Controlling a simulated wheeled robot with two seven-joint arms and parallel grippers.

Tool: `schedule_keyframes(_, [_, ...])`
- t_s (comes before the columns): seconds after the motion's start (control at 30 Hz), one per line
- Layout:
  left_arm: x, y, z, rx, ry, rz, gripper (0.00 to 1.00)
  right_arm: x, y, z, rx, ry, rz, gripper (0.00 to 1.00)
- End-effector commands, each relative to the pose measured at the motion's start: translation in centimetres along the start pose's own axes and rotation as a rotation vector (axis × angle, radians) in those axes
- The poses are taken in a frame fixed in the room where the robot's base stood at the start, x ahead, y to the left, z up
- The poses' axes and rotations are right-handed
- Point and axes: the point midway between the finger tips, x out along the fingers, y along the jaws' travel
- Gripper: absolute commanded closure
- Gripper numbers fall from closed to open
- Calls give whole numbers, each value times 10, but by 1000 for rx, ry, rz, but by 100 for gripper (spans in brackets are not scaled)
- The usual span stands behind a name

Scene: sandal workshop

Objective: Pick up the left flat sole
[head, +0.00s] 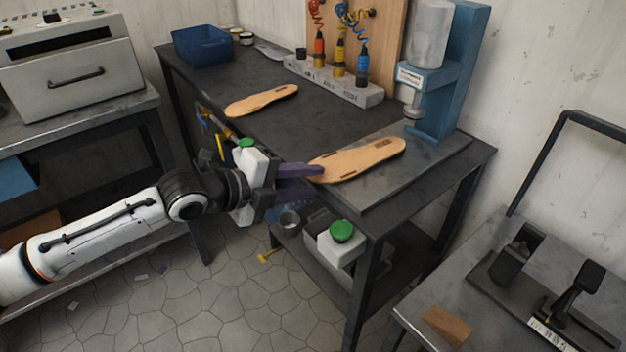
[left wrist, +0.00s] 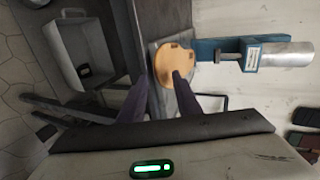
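Two tan flat soles lie on the dark workbench. The left flat sole (head: 262,100) lies flat near the bench's front edge. The other sole (head: 357,159) lies on a grey plate at the bench's right end; one sole also shows beyond my fingers in the left wrist view (left wrist: 172,62). My left gripper (head: 306,188) is at the front edge by the right-hand sole's near end, with its purple fingers apart. In the left wrist view the fingers (left wrist: 160,78) are spread, and one overlaps the sole; I cannot tell whether it touches. My right gripper is out of view.
A blue press (head: 450,75) stands behind the right-hand sole. A grey block (head: 333,82) with coloured tools and a blue bin (head: 202,46) stand at the back. A white container with a green lid (head: 341,244) is below the bench. The bench middle is clear.

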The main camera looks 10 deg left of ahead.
Motion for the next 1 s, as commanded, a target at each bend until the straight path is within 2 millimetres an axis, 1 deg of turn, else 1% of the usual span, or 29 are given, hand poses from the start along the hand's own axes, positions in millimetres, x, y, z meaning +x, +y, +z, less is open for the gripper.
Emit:
schedule_keyframes(0.03, [0, 0, 0, 0, 0, 0, 73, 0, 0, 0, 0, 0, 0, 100])
schedule_keyframes(0.37, [0, 0, 0, 0, 0, 0, 100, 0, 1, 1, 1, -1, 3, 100])
schedule_keyframes(0.57, [-1, -1, 0, 0, 0, -1, 100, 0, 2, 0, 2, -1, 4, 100])
schedule_keyframes(0.67, [-5, -10, 0, 0, 0, -1, 100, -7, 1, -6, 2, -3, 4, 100])
schedule_keyframes(0.8, [-11, -26, 0, 0, 0, 1, 100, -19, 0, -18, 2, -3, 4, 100])
schedule_keyframes(1.0, [-10, -22, 0, -1, 1, 3, 100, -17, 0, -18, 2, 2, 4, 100])
